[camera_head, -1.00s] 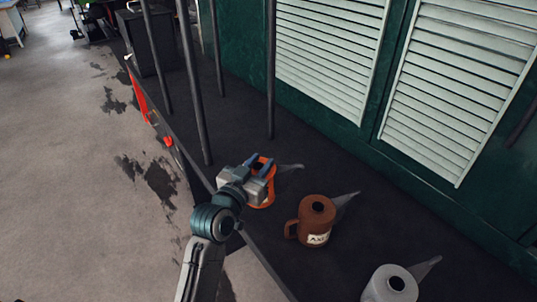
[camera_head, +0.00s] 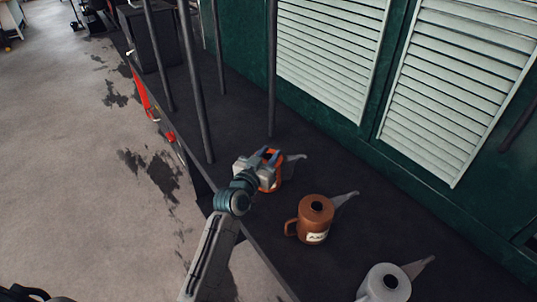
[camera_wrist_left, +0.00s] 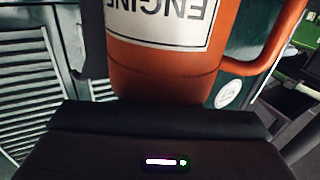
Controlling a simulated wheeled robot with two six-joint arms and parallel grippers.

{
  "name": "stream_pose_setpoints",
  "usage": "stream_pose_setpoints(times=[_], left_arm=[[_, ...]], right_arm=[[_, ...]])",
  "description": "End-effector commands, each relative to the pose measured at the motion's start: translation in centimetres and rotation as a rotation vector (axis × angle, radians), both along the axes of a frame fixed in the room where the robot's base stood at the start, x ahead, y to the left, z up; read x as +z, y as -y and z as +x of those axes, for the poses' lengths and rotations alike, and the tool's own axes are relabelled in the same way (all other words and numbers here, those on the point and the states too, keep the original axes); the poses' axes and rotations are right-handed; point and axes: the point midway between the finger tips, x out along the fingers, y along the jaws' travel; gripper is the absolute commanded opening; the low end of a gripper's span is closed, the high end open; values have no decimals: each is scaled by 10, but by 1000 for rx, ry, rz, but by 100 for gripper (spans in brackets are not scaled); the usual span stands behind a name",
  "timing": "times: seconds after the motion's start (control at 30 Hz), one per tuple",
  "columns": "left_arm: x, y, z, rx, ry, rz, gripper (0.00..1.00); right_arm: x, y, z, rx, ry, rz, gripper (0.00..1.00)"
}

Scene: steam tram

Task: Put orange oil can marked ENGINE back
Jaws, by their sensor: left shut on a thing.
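The orange oil can (camera_head: 277,182) is in the head view, with its grey spout pointing right. It also fills the upper middle of the left wrist view (camera_wrist_left: 165,68), where its white ENGINE label appears upside down and its handle is at the right. My left gripper (camera_head: 268,160) is shut on the can and hides much of it. The can is over the dark running board; I cannot tell whether its base touches. My right gripper is not seen.
A brown can marked AXLE (camera_head: 316,220) stands to the right of the orange can on the dark board (camera_head: 330,175). A grey can (camera_head: 385,284) is nearer. Dark upright poles (camera_head: 194,80) stand to the left, and a green louvred wall (camera_head: 375,140) runs behind.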

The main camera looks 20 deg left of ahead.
Motion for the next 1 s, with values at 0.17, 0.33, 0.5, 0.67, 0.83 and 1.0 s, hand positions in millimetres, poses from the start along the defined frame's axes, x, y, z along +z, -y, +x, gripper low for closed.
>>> stream_pose_setpoints(times=[0.17,0.33,0.5,0.67,0.83,1.0], left_arm=[[-2,0,0,0,0,0,34],[-2,0,0,0,0,0,50],[-2,0,0,0,0,0,50],[-2,-1,-6,0,-1,1,50],[-4,-7,-37,0,0,1,50],[-3,-14,-74,0,0,2,50]], right_arm=[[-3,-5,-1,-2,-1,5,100],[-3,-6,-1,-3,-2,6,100],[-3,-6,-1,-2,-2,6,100],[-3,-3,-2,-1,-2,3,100],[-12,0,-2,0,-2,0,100],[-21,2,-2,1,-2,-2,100]])
